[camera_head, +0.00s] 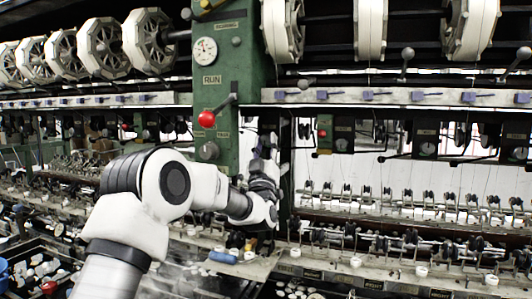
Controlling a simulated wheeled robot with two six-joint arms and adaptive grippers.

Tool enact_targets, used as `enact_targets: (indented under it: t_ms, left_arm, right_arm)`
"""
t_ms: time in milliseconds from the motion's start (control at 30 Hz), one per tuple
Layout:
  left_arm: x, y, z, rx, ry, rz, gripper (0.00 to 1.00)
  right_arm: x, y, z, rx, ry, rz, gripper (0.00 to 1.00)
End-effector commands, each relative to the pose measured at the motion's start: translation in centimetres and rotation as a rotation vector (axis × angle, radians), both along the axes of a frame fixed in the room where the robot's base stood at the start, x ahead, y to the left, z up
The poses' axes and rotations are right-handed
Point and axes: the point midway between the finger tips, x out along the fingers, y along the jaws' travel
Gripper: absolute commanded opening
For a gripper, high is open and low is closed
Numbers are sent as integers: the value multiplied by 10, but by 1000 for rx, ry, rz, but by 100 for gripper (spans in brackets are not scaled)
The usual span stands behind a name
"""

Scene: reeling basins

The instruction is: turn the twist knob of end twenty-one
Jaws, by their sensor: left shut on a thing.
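My left arm comes in from the lower left and reaches to the machine front beside the green post. My left gripper (263,168) is small and dark in the camera_head view, with its fingers pointing up and away. It is shut on a small part there, which looks to be the twist knob; the fingers and wrist hide most of it. I cannot read a number for the end. My right gripper is not in view.
White reels (97,48) line the top. Rows of small spindles and guides (430,207) run right. A blue-handled tool (222,257) lies on the ledge below the gripper.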

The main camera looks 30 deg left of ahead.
Motion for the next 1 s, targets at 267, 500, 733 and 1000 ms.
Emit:
enact_targets:
  t_ms: [267,500,733,1000]
  left_arm:
    - [1,0,-3,32,14,-1,0]
    - [1,0,-3,32,15,-1,0]
    - [1,0,-2,31,13,0,58]
    - [-3,-2,-6,30,12,-1,58]
  right_arm:
    - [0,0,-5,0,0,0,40]
    - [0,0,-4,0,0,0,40]
    - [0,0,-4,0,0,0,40]
    - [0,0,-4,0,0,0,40]
